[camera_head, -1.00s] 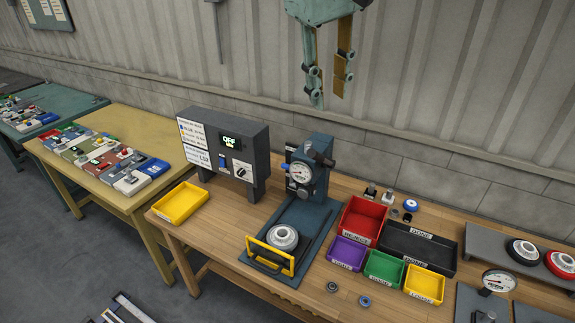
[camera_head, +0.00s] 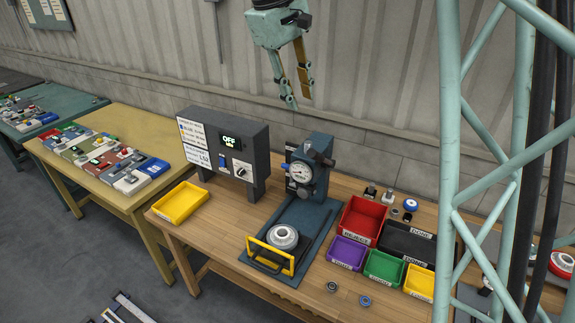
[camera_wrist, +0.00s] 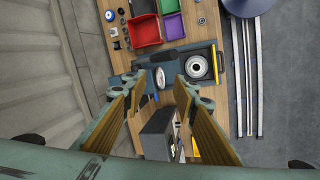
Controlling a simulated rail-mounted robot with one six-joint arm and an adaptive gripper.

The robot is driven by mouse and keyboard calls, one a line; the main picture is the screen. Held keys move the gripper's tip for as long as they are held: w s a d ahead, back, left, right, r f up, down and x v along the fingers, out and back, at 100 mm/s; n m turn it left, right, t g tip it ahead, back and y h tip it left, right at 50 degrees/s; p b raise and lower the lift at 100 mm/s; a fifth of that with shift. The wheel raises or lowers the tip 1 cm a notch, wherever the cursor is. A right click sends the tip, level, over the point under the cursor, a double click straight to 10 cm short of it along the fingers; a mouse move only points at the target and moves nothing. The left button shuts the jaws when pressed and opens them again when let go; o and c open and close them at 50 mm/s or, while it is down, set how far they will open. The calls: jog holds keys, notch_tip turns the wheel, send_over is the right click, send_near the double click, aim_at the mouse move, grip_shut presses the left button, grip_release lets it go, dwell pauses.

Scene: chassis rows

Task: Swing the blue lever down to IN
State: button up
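A dark blue press (camera_head: 312,160) with a round gauge (camera_head: 301,172) stands at the back of the wooden bench. A small blue part (camera_head: 286,167), apparently the lever's end, shows at the gauge's left side. It seems to show in the wrist view (camera_wrist: 155,98), small and partly hidden. No IN mark is legible. My gripper (camera_head: 299,100) hangs above and behind the press, apart from it, fingers pointing down. In the wrist view my gripper (camera_wrist: 160,82) is open and empty, the press (camera_wrist: 140,79) beyond its fingertips.
A metal ring part (camera_head: 283,238) sits on the press base behind a yellow handle (camera_head: 270,256). Coloured bins, including a red one (camera_head: 363,217), stand to the right.

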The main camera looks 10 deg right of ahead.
jog(key=w+a+f+n+h, duration=0.1)
jog(key=w+a+f+n, duration=0.1)
jog(key=w+f, duration=0.85)
jog(key=n+g+h, duration=0.1)
jog(key=g+h, duration=0.1)
send_near(288, 167)
jog(key=d+r+v, duration=0.1)
jog(key=v, duration=0.4)
jog(key=shift+s+f, duration=0.1)
jog(key=shift+f, duration=0.05)
jog(key=shift+f, duration=0.15)
jog(key=shift+p+x, duration=0.85)
jog(key=shift+x, duration=5.95)
jog(key=shift+a+f, duration=0.1)
jog(key=shift+a, duration=0.1)
grip_shut()
